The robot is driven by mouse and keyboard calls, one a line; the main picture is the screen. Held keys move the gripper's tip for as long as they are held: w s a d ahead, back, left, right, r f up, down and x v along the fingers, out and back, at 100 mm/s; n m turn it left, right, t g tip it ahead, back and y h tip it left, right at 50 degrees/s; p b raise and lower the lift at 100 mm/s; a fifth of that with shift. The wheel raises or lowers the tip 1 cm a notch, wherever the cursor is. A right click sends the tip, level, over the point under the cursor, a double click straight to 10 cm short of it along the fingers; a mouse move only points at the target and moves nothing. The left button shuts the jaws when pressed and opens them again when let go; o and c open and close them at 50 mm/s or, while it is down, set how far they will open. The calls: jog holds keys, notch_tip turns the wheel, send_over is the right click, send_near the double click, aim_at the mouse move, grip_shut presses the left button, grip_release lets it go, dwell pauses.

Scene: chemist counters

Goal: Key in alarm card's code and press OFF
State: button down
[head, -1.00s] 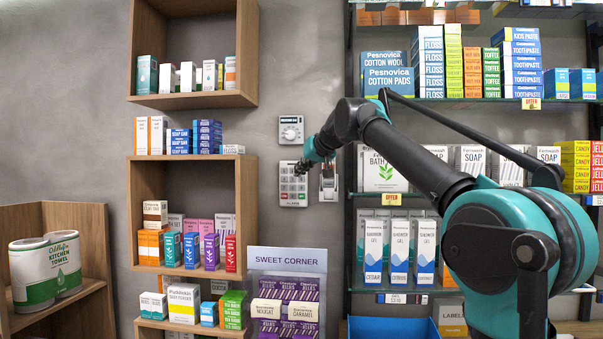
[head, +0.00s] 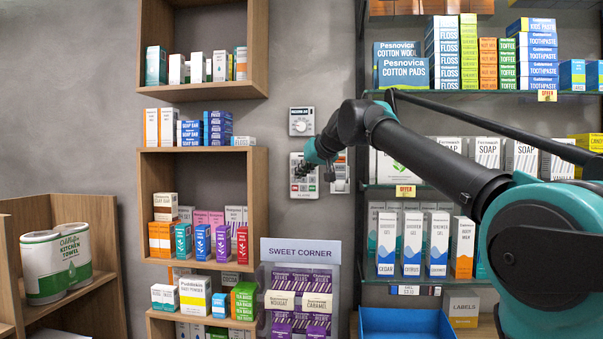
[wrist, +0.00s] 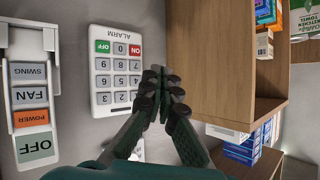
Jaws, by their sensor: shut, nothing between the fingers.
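The alarm keypad (head: 294,188) is a white panel on the grey wall. The wrist view shows it upside down (wrist: 94,72), with number keys, a green OFF key (wrist: 102,47), a red ON key (wrist: 135,51) and the word ALARM. My gripper (head: 299,171) is in front of the keypad in the head view, hiding part of it. I cannot make out the alarm card.
A dial box (head: 302,121) is above the keypad. A switch panel (wrist: 31,98) with SWING, FAN, POWER and OFF is beside it. A wooden shelf unit (head: 262,200) stands close on the left, stocked shelves on the right.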

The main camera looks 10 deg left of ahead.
jog(key=w, duration=0.8)
jog(key=shift+w+d, duration=0.15)
jog(key=shift+w, duration=0.25)
jog(key=shift+w, duration=0.2)
dwell(1.3)
jog(key=shift+w, duration=0.25)
jog(key=shift+w, duration=0.3)
dwell(0.6)
dwell(0.3)
jog(key=shift+s, duration=0.75)
jog(key=shift+s, duration=2.5)
